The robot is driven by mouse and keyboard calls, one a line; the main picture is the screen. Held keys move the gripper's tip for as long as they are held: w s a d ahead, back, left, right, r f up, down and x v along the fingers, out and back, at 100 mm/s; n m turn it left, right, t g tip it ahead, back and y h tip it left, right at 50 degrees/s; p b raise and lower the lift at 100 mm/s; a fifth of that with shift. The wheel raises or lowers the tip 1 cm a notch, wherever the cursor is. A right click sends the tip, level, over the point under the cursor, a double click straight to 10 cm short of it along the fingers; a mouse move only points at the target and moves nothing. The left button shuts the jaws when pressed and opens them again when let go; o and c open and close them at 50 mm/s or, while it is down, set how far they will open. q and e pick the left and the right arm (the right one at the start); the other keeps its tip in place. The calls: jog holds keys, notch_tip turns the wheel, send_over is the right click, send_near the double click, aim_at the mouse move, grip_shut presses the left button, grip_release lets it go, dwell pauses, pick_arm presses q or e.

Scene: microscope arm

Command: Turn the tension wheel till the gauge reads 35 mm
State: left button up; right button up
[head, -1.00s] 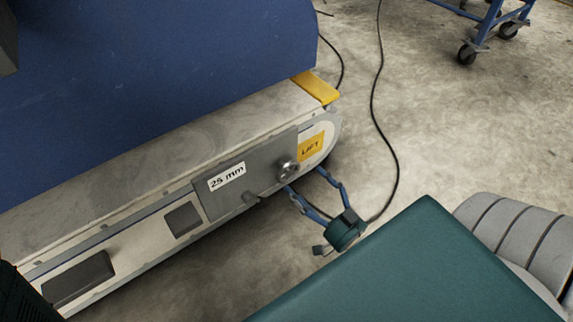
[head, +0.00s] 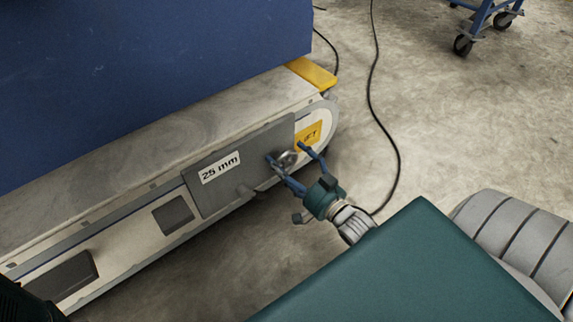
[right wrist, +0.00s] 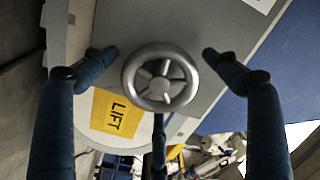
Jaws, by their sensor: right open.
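The tension wheel (head: 287,160) is a small silver handwheel on the grey panel (head: 250,150) of the machine's side. It shows face-on with its spokes in the right wrist view (right wrist: 160,77). The gauge label (head: 220,168) on the panel reads 25 mm. My right gripper (head: 293,154) is open at the wheel. In the right wrist view its blue fingers (right wrist: 160,52) stand on either side of the wheel, with a gap on both sides. My left gripper is not in view.
A yellow LIFT label (head: 308,136) is beside the wheel. A blue housing (head: 150,80) rises above the belt (head: 150,150). A black cable (head: 374,100) lies on the open concrete floor. A blue wheeled cart (head: 487,22) stands at the back right.

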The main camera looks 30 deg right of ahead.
jog(key=c, duration=1.1)
jog(key=shift+r, duration=0.1)
jog(key=shift+c, duration=0.2)
jog(key=shift+w+r+n+p, duration=0.1)
jog(key=shift+r+n+p, duration=0.05)
jog(key=shift+n+p, duration=0.2)
